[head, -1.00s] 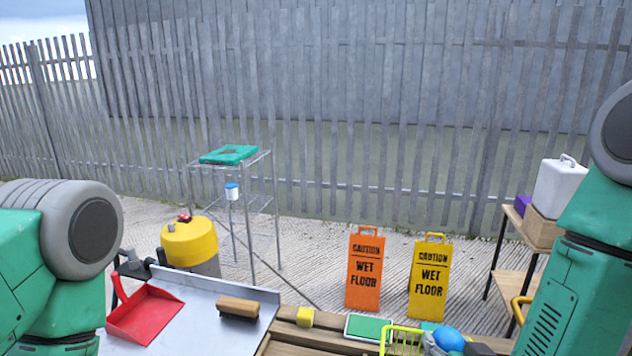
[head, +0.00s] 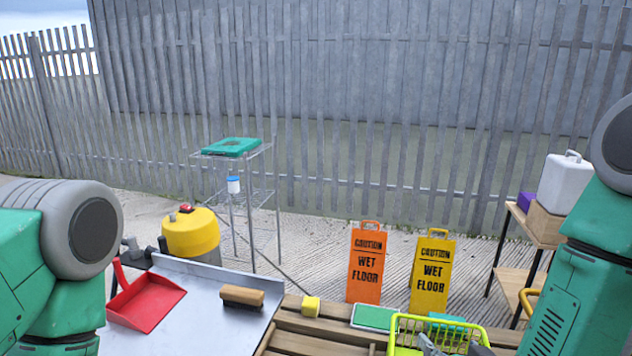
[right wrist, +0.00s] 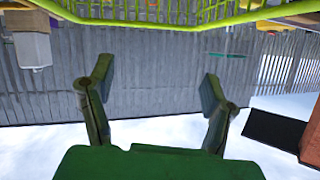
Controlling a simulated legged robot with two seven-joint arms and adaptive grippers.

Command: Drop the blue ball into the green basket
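The yellow-green wire basket (head: 468,332) stands at the bottom right of the head view, cut by the lower edge. Its rim and mesh also show along the top of the right wrist view (right wrist: 160,22). My right gripper (head: 450,349) is at the basket, with grey finger parts showing just inside its rim outline. In the right wrist view my right gripper (right wrist: 154,80) has its fingers wide apart with nothing between them. The blue ball is not visible in either current view. My left gripper is out of view; only the left arm shows.
A metal tray holds a red dustpan (head: 146,303) and a brush (head: 242,296). Two wet floor signs (head: 366,264) stand behind. A shelf with a white canister (head: 564,182) is at right.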

